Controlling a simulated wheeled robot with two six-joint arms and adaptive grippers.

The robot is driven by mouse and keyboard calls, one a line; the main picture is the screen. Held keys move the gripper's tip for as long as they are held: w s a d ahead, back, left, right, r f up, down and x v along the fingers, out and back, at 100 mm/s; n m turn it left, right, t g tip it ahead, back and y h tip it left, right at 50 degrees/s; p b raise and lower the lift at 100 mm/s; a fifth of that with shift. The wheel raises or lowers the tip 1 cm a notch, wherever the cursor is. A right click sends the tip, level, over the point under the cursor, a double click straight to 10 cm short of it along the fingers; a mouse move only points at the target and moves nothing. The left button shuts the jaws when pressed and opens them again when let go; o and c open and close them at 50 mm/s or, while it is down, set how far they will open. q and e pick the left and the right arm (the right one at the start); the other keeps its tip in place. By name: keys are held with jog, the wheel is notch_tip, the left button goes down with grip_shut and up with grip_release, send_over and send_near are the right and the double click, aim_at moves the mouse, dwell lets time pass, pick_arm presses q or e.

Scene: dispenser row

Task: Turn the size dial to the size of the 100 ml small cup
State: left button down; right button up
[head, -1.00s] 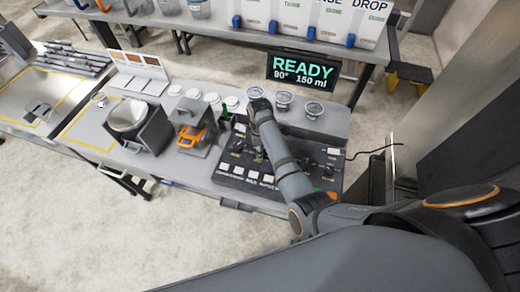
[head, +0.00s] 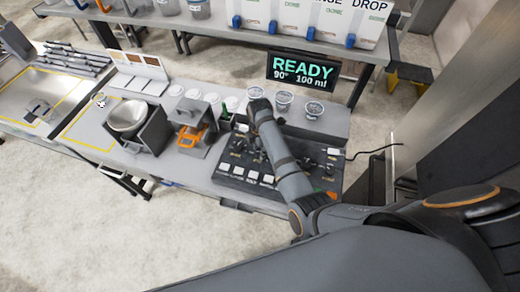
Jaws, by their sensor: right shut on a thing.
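The control panel (head: 228,175) is a dark box with knobs and a row of white buttons on the bench. The display (head: 303,71) behind it reads READY, 90° and 100 ml. My right gripper (head: 252,150) reaches down onto the upper left part of the panel and is shut on a knob, apparently the size dial. My forearm and wrist largely hide the fingers and the dial. Several clear cups stand behind the panel, including a middle cup (head: 284,98) and a right cup (head: 314,108); their sizes are too small to read. My left gripper is not in view.
Left of the panel stand an orange-handled device (head: 192,135) and a metal bowl (head: 127,116) in a dark holder. White round lids (head: 194,94) line the back. The bench front edge is close to the panel.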

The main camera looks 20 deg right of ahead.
dwell(0.3)
jog(key=o, duration=1.1)
jog(key=shift+o, duration=0.2)
notch_tip(320, 180, up, 8)
jog(key=shift+a+f, duration=0.1)
jog(key=shift+f, duration=0.1)
jog(key=shift+f, duration=0.1)
